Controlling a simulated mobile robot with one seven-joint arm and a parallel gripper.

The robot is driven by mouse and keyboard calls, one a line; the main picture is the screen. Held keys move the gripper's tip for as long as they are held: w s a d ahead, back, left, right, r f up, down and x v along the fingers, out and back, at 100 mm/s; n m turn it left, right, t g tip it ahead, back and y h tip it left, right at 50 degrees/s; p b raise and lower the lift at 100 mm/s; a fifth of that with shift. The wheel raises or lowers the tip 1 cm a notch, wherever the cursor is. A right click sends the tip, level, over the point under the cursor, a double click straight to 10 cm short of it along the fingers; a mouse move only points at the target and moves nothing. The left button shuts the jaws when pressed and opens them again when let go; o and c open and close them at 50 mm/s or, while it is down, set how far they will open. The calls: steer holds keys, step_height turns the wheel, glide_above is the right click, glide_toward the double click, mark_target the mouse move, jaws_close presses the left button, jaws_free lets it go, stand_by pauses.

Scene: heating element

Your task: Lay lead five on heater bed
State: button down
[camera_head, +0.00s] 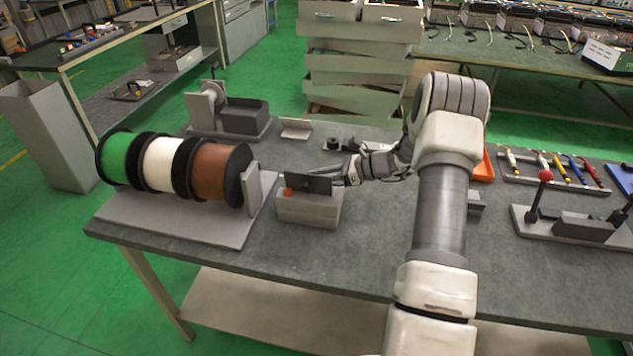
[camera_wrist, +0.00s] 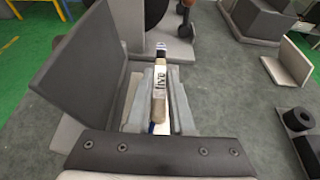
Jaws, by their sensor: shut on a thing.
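Lead five (camera_wrist: 160,92), a pale, slim piece marked "five" with blue near its ends, lies between the two grey fingers of my gripper (camera_wrist: 159,100) in the wrist view. My gripper is shut on it, and its far end points away from the gripper. In the head view my gripper (camera_head: 345,177) is at the right side of a grey box with a raised dark plate, which appears to be the heater (camera_head: 308,208). The dark plate (camera_wrist: 82,75) stands at the left in the wrist view. The bed surface is mostly hidden, so contact cannot be told.
Green, white and brown spools (camera_head: 207,172) stand on a holder to the left. A grey fixture (camera_head: 230,115) is behind. A tool rack (camera_head: 555,180) and a red-knobbed lever fixture (camera_head: 570,222) are at the right. The table's front strip is clear.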

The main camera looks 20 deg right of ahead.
steer(key=shift+f, duration=0.95)
steer(key=shift+f, duration=0.1)
steer(key=shift+f, duration=0.15)
steer(key=c, duration=0.8)
jaws_free()
steer(key=shift+r, duration=0.35)
steer(key=v, duration=1.2)
